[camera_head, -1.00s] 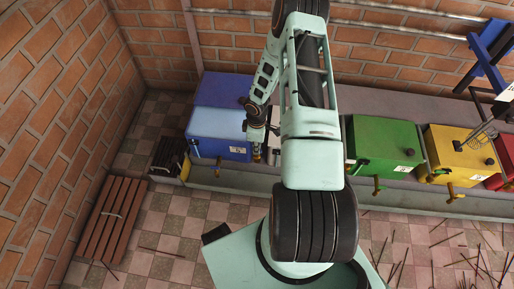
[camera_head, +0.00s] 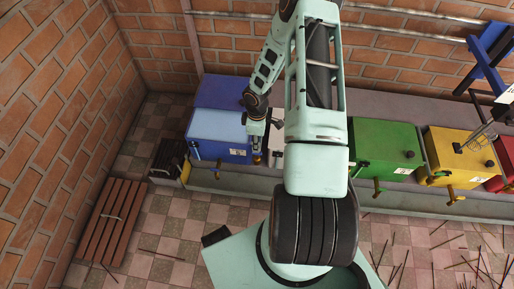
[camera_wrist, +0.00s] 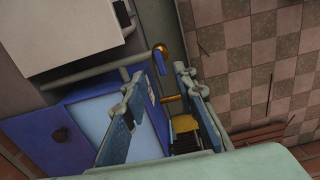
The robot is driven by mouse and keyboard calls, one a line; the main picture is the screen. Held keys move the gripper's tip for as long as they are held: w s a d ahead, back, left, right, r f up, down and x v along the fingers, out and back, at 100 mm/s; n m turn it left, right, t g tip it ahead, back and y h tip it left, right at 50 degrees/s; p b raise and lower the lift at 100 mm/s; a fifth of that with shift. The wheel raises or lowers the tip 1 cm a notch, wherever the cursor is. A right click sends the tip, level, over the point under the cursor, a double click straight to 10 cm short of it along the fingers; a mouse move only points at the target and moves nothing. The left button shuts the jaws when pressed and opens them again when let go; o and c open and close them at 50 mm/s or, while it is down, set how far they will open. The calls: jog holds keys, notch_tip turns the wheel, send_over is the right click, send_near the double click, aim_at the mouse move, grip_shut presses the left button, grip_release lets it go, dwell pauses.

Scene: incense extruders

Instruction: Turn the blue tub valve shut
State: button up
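A brass valve with a blue lever (camera_wrist: 159,64) shows near the middle of the wrist view, just beyond the fingertips. My gripper (camera_wrist: 158,82) is open, its two fingers on either side of the space below the lever, holding nothing visible. In the head view my gripper (camera_head: 257,146) is at the tub's right front corner; contact cannot be told.
A white tub (camera_wrist: 75,30) is close beside the blue one. Green (camera_head: 385,148) and yellow (camera_head: 458,155) tubs stand farther right. A grey ledge runs below the tubs. A wooden slatted pallet (camera_head: 103,222) and scattered sticks lie on the checkered floor.

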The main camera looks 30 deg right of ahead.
notch_tip(320, 180, up, 7)
jog(key=shift+f, duration=0.2)
dwell(0.6)
